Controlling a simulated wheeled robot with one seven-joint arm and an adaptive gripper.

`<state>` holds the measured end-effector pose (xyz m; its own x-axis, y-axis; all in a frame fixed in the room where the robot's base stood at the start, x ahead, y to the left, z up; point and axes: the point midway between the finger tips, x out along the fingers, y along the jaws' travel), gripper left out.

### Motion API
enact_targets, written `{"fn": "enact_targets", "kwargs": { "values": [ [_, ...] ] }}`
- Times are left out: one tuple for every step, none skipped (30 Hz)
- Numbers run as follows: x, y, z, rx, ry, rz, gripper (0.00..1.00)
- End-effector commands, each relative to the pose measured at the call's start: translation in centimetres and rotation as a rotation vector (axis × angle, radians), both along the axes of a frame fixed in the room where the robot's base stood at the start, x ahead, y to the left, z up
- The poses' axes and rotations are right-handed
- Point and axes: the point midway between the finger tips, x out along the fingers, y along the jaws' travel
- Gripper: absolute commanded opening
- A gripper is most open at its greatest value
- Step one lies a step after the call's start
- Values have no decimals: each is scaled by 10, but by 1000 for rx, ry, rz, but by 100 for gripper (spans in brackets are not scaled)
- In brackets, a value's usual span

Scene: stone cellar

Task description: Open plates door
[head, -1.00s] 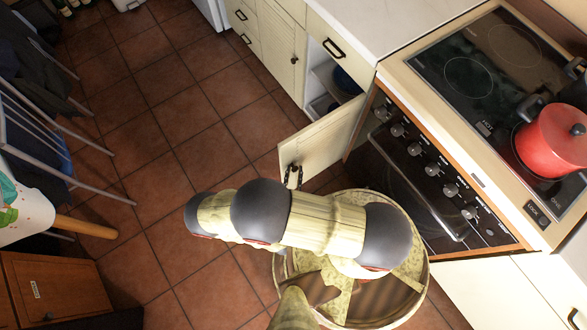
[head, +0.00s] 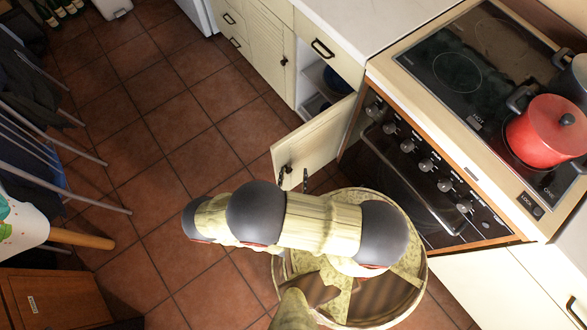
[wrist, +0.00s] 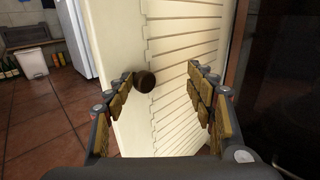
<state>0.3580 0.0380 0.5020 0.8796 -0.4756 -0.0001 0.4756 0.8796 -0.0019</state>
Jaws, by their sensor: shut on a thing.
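The plates door (head: 310,142) is a cream cabinet door left of the oven. It stands swung well out, with the cabinet's inside showing behind it. In the wrist view its slatted face (wrist: 185,60) fills the middle, with a dark round knob (wrist: 145,81) near its left edge. My gripper (head: 293,180) is at the door's free edge; in the wrist view my gripper (wrist: 165,88) has its fingers either side of the knob. The left fingertip touches or nearly touches the knob; the right finger is farther off.
Blue dishes (head: 337,80) sit inside the open cabinet. The oven (head: 430,180) is right of the door, with a red pot (head: 548,130) on the hob. Chairs (head: 60,150) and a wooden cabinet (head: 60,290) stand left. The tiled floor (head: 180,130) between is clear.

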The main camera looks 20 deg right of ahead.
Motion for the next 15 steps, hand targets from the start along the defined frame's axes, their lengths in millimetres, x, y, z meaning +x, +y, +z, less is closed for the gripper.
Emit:
{"fn": "enact_targets", "kwargs": {
  "values": [
    [-3, -6, 0, -8, 3, -10, 40],
    [-4, -6, 0, -8, 3, -9, 40],
    [-4, -5, 0, -8, 4, -8, 40],
    [-5, -4, 0, -8, 4, -7, 40],
    [-6, -3, 0, -8, 4, -6, 40],
    [-8, -2, 0, -8, 3, -6, 40],
    [-10, -1, 1, -8, 3, -5, 40],
    [-11, 1, 1, -8, 3, -3, 40],
    [-14, 3, 1, -8, 2, -3, 40],
    [-16, 5, 0, -8, 3, -2, 40],
    [-19, 7, 1, -7, 2, -1, 40],
    [-22, 9, 1, -6, 1, 1, 40],
    [-24, 11, 0, -5, 2, 1, 40],
    [-27, 13, 0, -5, 2, 1, 40],
    [-30, 16, 0, -5, 1, 2, 40]
  ]
}}
